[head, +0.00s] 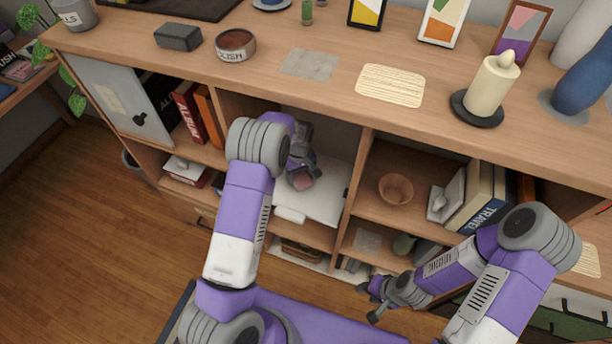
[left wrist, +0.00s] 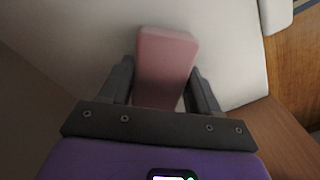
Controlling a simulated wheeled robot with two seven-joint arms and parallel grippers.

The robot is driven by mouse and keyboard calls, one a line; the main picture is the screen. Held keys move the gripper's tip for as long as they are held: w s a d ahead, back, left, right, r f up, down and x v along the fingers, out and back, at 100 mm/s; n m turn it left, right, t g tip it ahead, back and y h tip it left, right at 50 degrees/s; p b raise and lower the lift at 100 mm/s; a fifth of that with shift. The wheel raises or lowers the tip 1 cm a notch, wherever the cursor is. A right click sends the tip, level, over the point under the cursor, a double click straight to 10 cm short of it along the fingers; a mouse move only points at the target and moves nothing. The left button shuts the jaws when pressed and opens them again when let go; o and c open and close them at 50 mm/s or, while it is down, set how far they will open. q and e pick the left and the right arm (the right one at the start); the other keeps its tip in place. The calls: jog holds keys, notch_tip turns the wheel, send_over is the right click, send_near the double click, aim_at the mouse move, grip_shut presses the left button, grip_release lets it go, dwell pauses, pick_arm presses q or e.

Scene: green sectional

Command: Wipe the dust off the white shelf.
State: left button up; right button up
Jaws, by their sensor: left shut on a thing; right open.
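The white shelf (head: 323,203) is a pale board inside an open compartment of the wooden cabinet; it also fills much of the left wrist view (left wrist: 235,60). My left gripper (head: 302,178) is inside that compartment, shut on a pink block (left wrist: 165,60), which looks like a sponge or eraser. The block is over the white surface; I cannot tell whether it touches it. I see no clear dust on the visible part, and my left arm hides some of the shelf. My right gripper (head: 372,301) is open and empty, in front of the lower right compartments.
The compartment's wooden side walls and the cabinet top (head: 330,95) close in around my left arm. To the right, a bowl (head: 396,188) and books (head: 478,196) stand in another compartment. A candle (head: 491,85), a tin (head: 235,45) and frames stand on top.

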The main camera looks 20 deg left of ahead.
aim_at(323, 188)
pick_arm(q)
jog(key=shift+w+a, duration=0.1)
jog(key=shift+a, duration=1.85)
jog(key=shift+f, duration=0.1)
jog(key=shift+d, duration=0.15)
jog(key=shift+s+d+f, duration=0.15)
jog(key=shift+d, duration=1)
jog(key=shift+s+d+f, duration=0.1)
jog(key=shift+d+f, duration=0.05)
jog(key=shift+d, duration=0.95)
jog(key=shift+s+d+r+p, duration=0.1)
jog(key=shift+d+p, duration=0.15)
jog(key=shift+d, duration=1.65)
jog(key=shift+d+r+p, duration=0.1)
jog(key=shift+d+p, duration=0.15)
jog(key=shift+d, duration=1.65)
jog(key=shift+a+r, duration=0.1)
